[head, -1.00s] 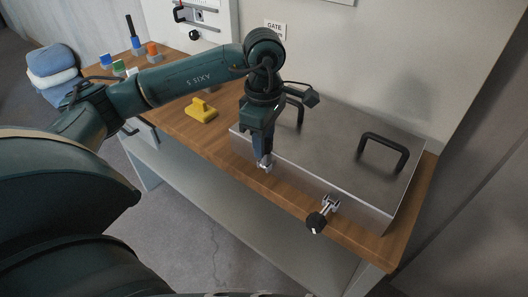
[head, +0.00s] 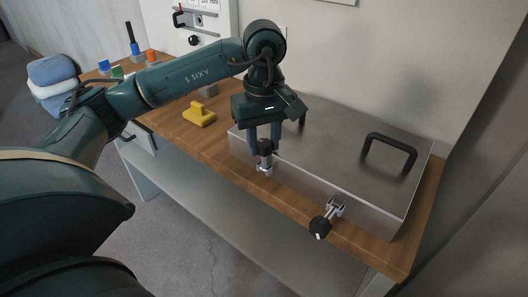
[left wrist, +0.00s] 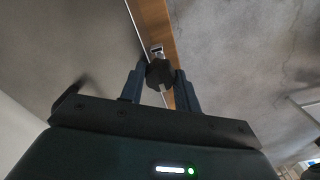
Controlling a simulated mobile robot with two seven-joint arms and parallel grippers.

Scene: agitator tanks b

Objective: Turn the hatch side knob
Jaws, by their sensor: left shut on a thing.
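The hatch is a grey steel box lid (head: 330,150) on the wooden bench, with two side knobs on its front face. My left gripper (head: 264,146) points down at the left knob, a black head (head: 265,145) on a metal clamp (head: 264,167). Its two fingers are shut on the black head, one on each side. The left wrist view shows this knob (left wrist: 159,74) between the fingertips (left wrist: 158,80). The right knob (head: 320,227) sticks out forward and down from the front face, untouched. My right gripper is not in view.
Two black handles stand on the lid; the right one (head: 388,150) is clear, the left one (head: 301,120) partly hidden. A yellow object (head: 199,114) lies on the bench (head: 180,125) to the left. A wall stands close behind; the floor in front is free.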

